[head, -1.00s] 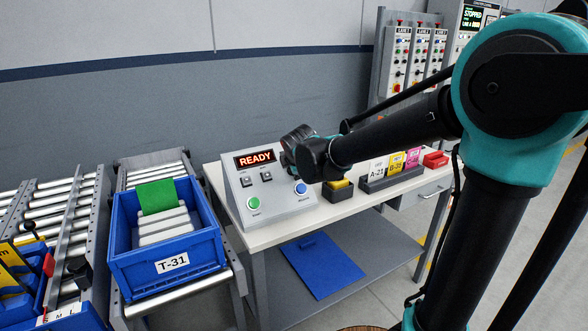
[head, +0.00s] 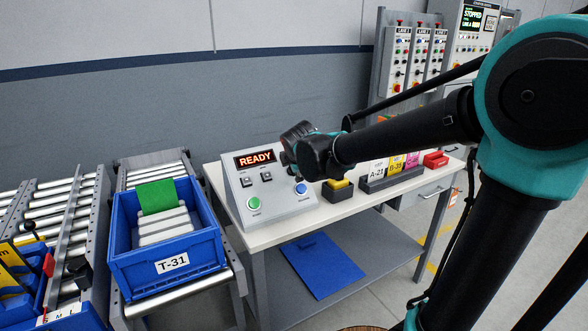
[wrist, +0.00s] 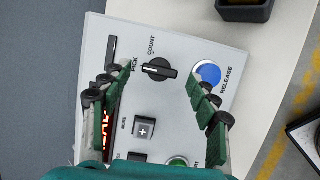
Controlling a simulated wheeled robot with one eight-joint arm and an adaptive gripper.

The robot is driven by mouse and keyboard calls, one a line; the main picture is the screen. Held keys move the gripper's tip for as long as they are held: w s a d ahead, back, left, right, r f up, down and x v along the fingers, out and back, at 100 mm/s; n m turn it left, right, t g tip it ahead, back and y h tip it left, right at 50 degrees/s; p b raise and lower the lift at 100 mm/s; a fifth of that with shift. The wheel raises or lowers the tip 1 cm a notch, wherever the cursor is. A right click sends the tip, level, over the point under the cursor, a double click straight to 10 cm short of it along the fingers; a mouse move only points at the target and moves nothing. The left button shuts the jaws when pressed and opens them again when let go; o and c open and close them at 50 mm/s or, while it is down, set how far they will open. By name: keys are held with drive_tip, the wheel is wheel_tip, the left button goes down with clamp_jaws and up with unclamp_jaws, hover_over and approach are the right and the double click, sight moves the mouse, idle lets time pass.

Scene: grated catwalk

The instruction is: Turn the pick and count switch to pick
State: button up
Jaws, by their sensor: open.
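The pick and count switch is a black rotary knob (wrist: 158,70) on the grey control panel (head: 240,185). In the wrist view, COUNT is printed above it and PICK to its left. Its raised bar lies nearly crosswise in the picture; I cannot tell for sure which end is the pointer. My gripper (wrist: 155,76) is open, with one green-padded finger on each side of the knob and a gap to both. In the head view, my gripper (head: 291,158) is over the panel's upper right and hides the knob. Its height above the panel is unclear.
A blue RELEASE button (wrist: 208,72) sits close to the right finger. A green button (head: 254,203) and the READY display (head: 255,159) are on the same panel. A black bin (head: 338,190) stands right of the panel. A blue tote (head: 165,240) stands to the left.

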drive_tip(key=v, duration=1)
drive_tip(key=s+d+f+m+g+h, duration=0.1)
drive_tip(key=s+d+f+m+g, duration=0.1)
drive_tip(key=s+d+f+m, duration=0.5)
drive_tip(key=s+d+f+m+g+h, duration=0.1)
drive_tip(key=s+d+f+m+g, duration=0.1)
drive_tip(key=d+f+m, duration=0.9)
drive_tip(key=s+d+f+m+g, duration=0.1)
drive_tip(key=s+d+f+m, duration=0.4)
drive_tip(key=s+d+f, duration=0.1)
drive_tip(key=s+f, duration=0.1)
drive_tip(key=s, duration=0.1)
drive_tip(key=shift+s+d+f, duration=0.15)
drive_tip(key=shift+s+d, duration=0.2)
drive_tip(key=shift+s, duration=0.05)
